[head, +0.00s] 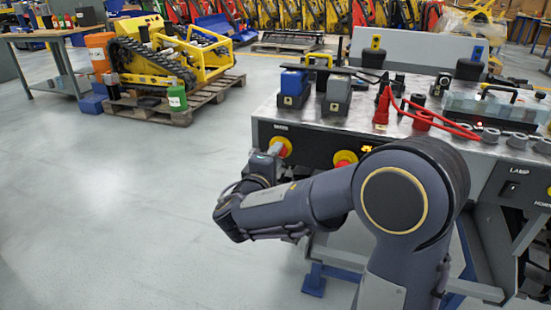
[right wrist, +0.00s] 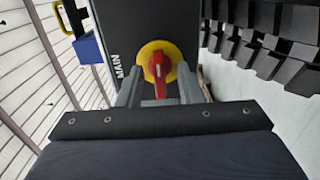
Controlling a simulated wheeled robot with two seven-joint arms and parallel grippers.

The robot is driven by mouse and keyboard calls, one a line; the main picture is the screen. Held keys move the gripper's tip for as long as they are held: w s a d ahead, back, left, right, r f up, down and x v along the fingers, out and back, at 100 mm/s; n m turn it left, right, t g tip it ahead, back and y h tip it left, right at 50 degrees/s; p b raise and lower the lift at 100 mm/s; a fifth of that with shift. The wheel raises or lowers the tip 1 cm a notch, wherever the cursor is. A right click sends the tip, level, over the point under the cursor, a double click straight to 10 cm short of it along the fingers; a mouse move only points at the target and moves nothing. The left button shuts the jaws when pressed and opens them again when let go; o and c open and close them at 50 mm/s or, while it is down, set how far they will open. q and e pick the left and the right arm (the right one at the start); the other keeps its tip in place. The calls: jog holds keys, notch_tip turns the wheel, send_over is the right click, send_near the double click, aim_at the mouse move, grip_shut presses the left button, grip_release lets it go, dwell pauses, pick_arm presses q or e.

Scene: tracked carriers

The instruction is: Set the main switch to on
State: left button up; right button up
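The main switch (head: 283,147) is a red handle on a round yellow plate, at the left end of the bench's dark front panel under a white label. In the right wrist view the main switch (right wrist: 160,70) shows beside the word MAIN. Its red handle points up and down the picture, roughly along the line of the lettering. My right gripper (head: 270,158) is at the switch and partly covers it. In the right wrist view its two grey fingers (right wrist: 160,84) stand apart, one on each side of the handle, with gaps visible. My left gripper is out of view.
A second red and yellow switch (head: 345,158) sits right of the main one, partly behind my right arm. A red cable (head: 440,122) and blue and grey blocks lie on the bench top (head: 345,122). A lamp switch (head: 510,190) is far right. Floor at left is clear.

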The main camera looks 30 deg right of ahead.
jog(key=p+v, duration=0.1)
jog(key=v, duration=0.7)
jog(key=shift+p, duration=0.4)
jog(key=shift+d, duration=0.1)
